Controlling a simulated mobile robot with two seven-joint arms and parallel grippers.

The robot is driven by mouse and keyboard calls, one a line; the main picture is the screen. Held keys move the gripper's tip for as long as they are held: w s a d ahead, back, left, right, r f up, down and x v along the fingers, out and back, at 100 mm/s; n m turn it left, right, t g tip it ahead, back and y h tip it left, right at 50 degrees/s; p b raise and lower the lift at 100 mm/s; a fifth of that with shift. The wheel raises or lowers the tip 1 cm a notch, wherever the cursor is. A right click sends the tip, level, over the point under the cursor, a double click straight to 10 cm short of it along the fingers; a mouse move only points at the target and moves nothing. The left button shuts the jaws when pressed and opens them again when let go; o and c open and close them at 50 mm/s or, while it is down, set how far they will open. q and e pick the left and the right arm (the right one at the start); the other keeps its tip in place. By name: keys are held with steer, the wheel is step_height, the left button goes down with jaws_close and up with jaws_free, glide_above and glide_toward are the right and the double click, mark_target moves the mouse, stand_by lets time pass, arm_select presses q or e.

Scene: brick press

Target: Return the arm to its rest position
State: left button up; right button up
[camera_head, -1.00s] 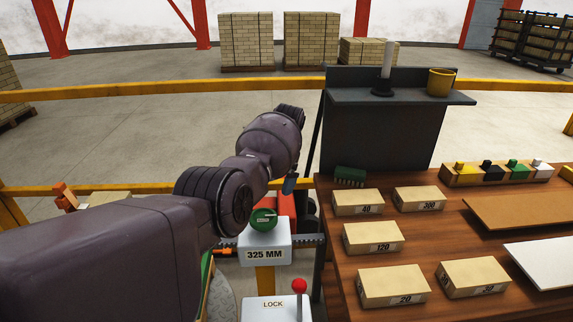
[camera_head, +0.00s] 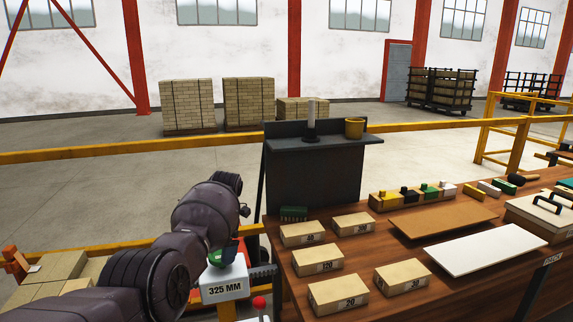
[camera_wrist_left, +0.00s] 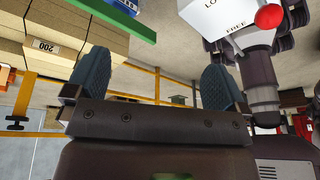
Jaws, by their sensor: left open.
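My left arm (camera_head: 190,225) reaches in from the lower left of the head view, its wrist in front of the panel with the 325 MM label (camera_head: 224,288). My left gripper (camera_wrist_left: 156,68) is open in the left wrist view, its two blue-padded fingers wide apart with nothing between them. In the head view the gripper is mostly hidden by my own wrist. My right gripper is in neither view.
A wooden bench (camera_head: 480,255) on the right carries several numbered bricks and a white board (camera_head: 485,250). A lever with a red ball (camera_wrist_left: 268,16) stands near the gripper in the wrist view. A yellow rail (camera_head: 180,146) crosses behind.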

arm_select(q)
steer(key=w+a+r+m+t+h, duration=0.1)
steer(key=w+r+m+t, duration=1.1)
steer(key=m, duration=0.4)
steer(key=s+a+f+m, duration=0.2)
steer(key=s+f+m, duration=0.2)
steer(key=s+f, duration=0.7)
steer(key=s+a+f+m+t, duration=0.1)
steer(key=s+a+f+m, duration=0.2)
steer(key=s+f, duration=0.9)
steer(key=s+a+f+m+t, duration=0.1)
steer(key=s+a+f+m, duration=0.2)
steer(key=s+f, duration=0.9)
steer(key=s+m, duration=0.2)
steer(key=s, duration=1.7)
steer(key=shift+s+a+m+h, duration=0.2)
steer(key=shift+s+m+h, duration=0.1)
steer(key=shift+s+h, duration=0.1)
steer(key=shift+f, duration=0.1)
